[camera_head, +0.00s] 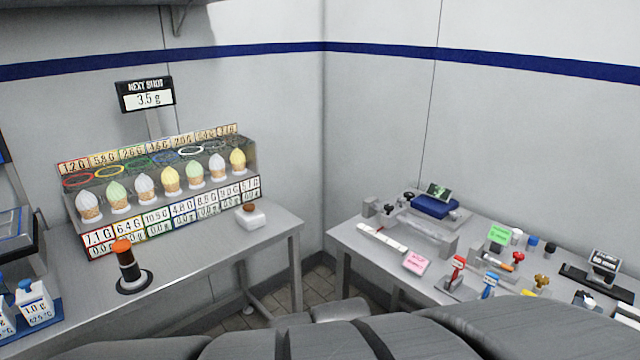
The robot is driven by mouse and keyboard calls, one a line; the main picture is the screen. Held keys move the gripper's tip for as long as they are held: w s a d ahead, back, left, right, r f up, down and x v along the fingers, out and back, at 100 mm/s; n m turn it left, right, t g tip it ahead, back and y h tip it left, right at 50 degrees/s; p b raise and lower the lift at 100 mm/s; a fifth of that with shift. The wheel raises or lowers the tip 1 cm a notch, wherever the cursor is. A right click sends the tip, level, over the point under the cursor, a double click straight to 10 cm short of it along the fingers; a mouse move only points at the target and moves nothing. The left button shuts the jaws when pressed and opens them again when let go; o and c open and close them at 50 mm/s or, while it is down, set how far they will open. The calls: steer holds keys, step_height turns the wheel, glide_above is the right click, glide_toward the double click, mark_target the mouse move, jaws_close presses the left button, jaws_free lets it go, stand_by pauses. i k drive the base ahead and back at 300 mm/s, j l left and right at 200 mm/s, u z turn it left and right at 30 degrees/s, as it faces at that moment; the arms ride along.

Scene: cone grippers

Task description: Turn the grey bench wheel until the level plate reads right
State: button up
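On the right bench (345,238), a small dark plate with green marks (438,191) stands by a blue block (435,207) on a grey fixture (432,240). It may be the level plate, but its reading is too small to make out. Small dark knobs (409,197) sit at the left of this fixture. I cannot tell whether one of them is the grey bench wheel, and no other wheel shows clearly. My gripper is not in view. Large grey rounded shapes along the bottom edge, seemingly my own arm, hide the bench's near side.
The left table (225,258) carries a rack of cones (170,180). A floor gap separates the benches.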

mark_target(455, 215)
steer(key=z, duration=1.1)
